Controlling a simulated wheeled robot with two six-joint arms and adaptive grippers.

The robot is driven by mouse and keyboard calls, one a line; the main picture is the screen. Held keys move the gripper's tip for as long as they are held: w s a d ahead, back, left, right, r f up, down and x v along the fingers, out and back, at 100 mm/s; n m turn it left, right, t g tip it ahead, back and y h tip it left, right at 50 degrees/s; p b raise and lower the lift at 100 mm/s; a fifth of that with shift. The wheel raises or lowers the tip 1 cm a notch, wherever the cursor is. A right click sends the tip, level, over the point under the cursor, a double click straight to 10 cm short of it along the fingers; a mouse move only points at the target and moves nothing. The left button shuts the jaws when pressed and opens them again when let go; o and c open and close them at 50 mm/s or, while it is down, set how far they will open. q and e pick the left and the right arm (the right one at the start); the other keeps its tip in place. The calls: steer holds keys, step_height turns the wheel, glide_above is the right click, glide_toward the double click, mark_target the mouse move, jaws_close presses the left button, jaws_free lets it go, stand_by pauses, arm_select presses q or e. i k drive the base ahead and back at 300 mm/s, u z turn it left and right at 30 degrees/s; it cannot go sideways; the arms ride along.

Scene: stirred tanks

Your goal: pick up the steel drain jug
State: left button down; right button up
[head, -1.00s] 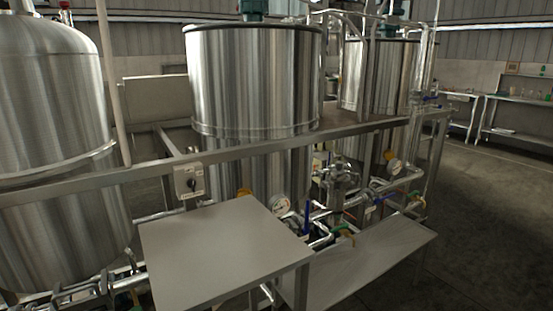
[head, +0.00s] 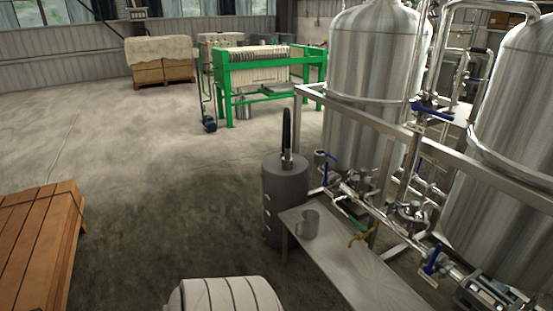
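A small grey metal jug (head: 307,223) stands upright near the left end of a low metal bench (head: 352,275), beside the pipework. It looks like the steel drain jug. A brass-coloured tap (head: 358,238) is just to its right. The jug is small in the head view, so its contents cannot be made out. Neither of my grippers is in view.
A dark grey cylinder (head: 284,205) with a black upright part stands left of the bench. Steel tanks (head: 372,70) and pipework rise behind it. Wooden planks (head: 38,245) lie at left, and a white banded object (head: 226,296) is at bottom. Open floor lies left of centre.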

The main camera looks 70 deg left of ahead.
mark_target(310, 219)
steer(key=u, duration=2.35)
steer(key=i, duration=0.75)
steer(key=z, duration=0.65)
steer(key=i, duration=0.75)
steer(key=z, duration=0.8)
